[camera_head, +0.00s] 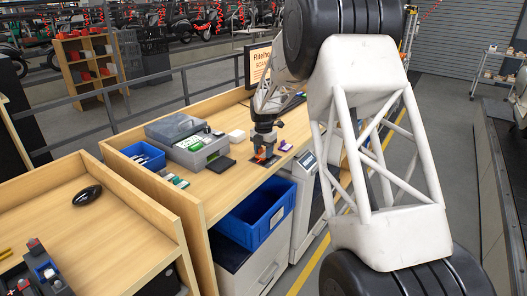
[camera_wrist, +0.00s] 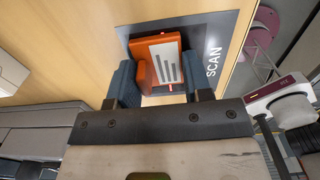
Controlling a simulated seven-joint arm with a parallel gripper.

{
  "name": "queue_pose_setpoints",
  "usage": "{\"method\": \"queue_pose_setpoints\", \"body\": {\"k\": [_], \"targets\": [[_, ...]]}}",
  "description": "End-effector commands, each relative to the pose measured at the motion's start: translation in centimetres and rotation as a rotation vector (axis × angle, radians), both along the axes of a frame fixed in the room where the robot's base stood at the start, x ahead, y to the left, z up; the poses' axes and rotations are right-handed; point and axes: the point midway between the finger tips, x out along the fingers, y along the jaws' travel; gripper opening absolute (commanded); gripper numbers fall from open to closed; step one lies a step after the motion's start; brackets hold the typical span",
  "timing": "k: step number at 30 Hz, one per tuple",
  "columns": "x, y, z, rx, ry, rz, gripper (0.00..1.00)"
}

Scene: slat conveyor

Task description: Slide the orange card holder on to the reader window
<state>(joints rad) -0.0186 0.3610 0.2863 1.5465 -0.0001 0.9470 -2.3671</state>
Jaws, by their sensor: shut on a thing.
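The orange card holder (camera_wrist: 145,75) carries a white card with grey bars. It sits over the dark reader plate (camera_wrist: 228,30), which is marked SCAN, with red light showing at the holder's far edge and near side. My gripper (camera_wrist: 158,64) is shut on the holder, one blue-grey finger on each side. In the head view my gripper (camera_head: 264,148) points down at the desk, with a little orange of the holder (camera_head: 262,155) showing between the fingers. The reader window itself is mostly hidden under the holder, so I cannot tell how exactly they line up.
A blue bin (camera_head: 256,216) is below the front edge. A monitor (camera_head: 257,64) stands behind.

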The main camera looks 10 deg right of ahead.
Motion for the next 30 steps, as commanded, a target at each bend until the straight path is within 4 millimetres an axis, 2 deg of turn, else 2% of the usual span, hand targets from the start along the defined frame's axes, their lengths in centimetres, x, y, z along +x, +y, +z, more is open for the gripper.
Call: {"method": "queue_pose_setpoints", "body": {"k": [9,19,20,24,25,30], "targets": [[-1.3,0.2,-0.1,0.0,0.0,0.0,0.23],[-1.4,0.2,0.0,0.0,0.0,0.0,0.23],[-1.4,0.2,0.0,0.0,0.0,0.0,0.5],[-1.4,0.2,0.0,0.0,0.0,0.0,0.72],[-1.4,0.2,0.0,0.0,0.0,0.0,0.75],[-1.4,0.2,0.0,0.0,0.0,0.0,0.75]]}}
